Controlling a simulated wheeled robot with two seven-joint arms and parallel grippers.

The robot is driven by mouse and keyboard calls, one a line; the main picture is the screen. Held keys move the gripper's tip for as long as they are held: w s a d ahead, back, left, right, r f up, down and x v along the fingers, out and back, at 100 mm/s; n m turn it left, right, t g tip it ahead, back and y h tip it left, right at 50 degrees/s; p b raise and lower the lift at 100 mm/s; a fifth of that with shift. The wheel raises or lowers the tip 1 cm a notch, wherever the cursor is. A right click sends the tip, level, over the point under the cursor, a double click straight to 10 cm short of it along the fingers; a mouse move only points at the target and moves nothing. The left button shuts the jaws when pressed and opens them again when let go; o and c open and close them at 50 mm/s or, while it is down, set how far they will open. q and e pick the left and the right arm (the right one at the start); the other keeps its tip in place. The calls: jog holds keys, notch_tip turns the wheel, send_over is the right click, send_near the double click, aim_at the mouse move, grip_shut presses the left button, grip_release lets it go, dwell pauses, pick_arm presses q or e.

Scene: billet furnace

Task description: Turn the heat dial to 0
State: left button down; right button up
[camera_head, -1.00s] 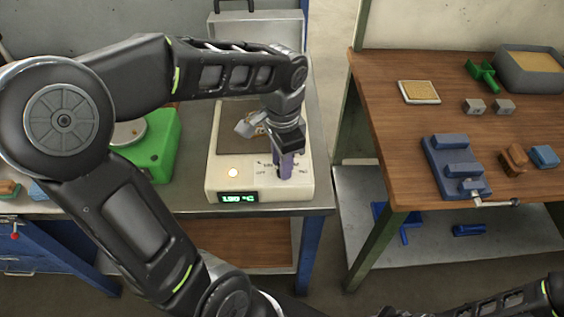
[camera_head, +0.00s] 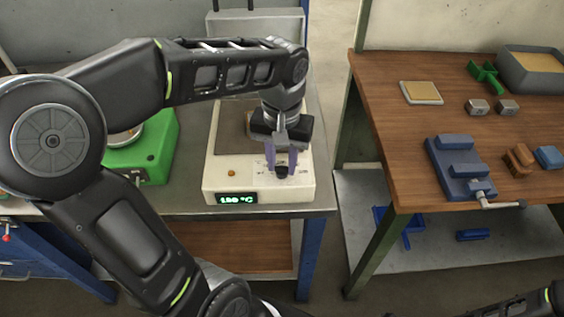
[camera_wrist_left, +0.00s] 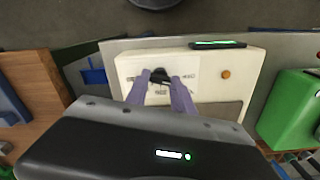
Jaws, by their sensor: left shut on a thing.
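The heat dial (camera_head: 281,170) is a small black knob on the front panel of the white hot plate (camera_head: 214,175). In the left wrist view the dial (camera_wrist_left: 159,75) sits between the purple fingertips. My left gripper (camera_head: 279,162) is shut on the dial from above; its fingers (camera_wrist_left: 160,82) hide part of the knob and its printed scale. The pointer's setting cannot be read. The green display (camera_head: 237,199) seems to read about 180 °C. The small round lamp (camera_head: 232,173) is dull orange.
A green device (camera_head: 152,150) stands left of the hot plate. On the right, a wooden bench (camera_head: 395,130) holds a blue vise (camera_head: 460,168), small blocks and a grey bin (camera_head: 535,75). A gap separates the two tables.

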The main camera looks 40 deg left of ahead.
aim_at(282, 167)
pick_arm(q)
jog(key=shift+n, duration=0.6)
jog(key=c, duration=1.1)
grip_release()
jog(key=shift+r, duration=0.15)
notch_tip(282, 167, up, 8)
jog(key=shift+f, duration=0.2)
